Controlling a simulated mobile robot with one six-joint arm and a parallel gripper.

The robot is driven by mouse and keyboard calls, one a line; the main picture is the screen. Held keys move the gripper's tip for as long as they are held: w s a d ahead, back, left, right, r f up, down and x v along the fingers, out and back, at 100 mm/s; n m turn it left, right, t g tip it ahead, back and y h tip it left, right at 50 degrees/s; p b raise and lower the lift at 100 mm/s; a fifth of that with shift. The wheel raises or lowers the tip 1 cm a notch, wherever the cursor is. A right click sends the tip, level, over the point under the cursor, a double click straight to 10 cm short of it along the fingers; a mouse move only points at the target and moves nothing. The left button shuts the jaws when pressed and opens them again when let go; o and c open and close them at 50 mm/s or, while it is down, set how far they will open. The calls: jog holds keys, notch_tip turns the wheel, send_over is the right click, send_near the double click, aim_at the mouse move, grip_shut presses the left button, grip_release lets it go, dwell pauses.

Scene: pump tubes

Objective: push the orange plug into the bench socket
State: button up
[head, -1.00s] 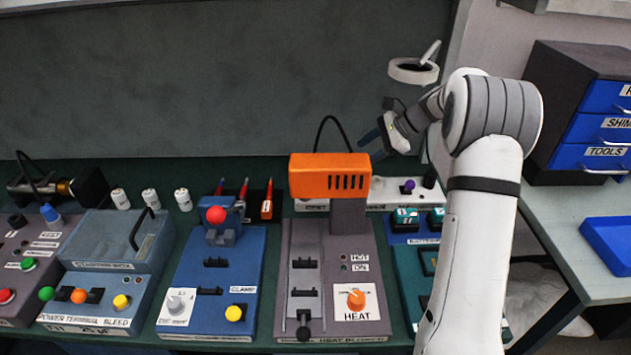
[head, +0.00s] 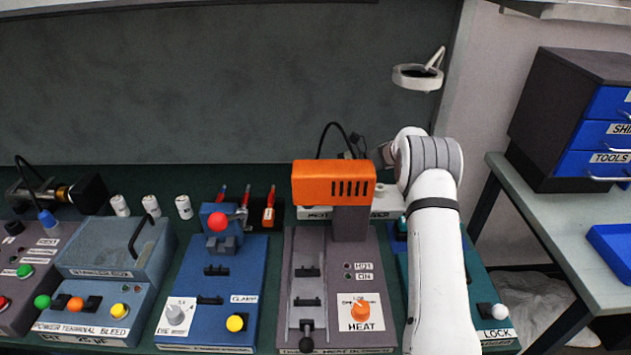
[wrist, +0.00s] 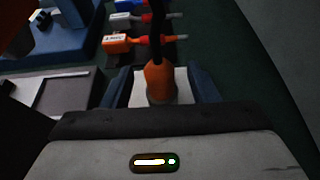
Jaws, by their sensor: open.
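In the wrist view the orange plug (wrist: 159,76) stands in front of me with a black cable (wrist: 158,22) running up from it. My gripper (wrist: 162,88) is open, with one blue finger on each side of the plug; I cannot tell if they touch it. A white surface (wrist: 182,86), likely the bench socket strip, shows around the plug's lower end. The gripper body hides the near part, so how deep the plug sits is unclear. In the head view the white strip (head: 316,213) is partly hidden, and my gripper is hidden behind the orange blower head.
The heat blower's orange head (head: 333,183) stands close to my wrist, on the left. Red-tipped tools in a dark rack (head: 262,215) lie left of the strip. The blue clamp station (head: 212,285) is further left. A magnifier lamp (head: 418,77) hangs above my arm.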

jog(key=shift+x, duration=0.95)
jog(key=c, duration=1.1)
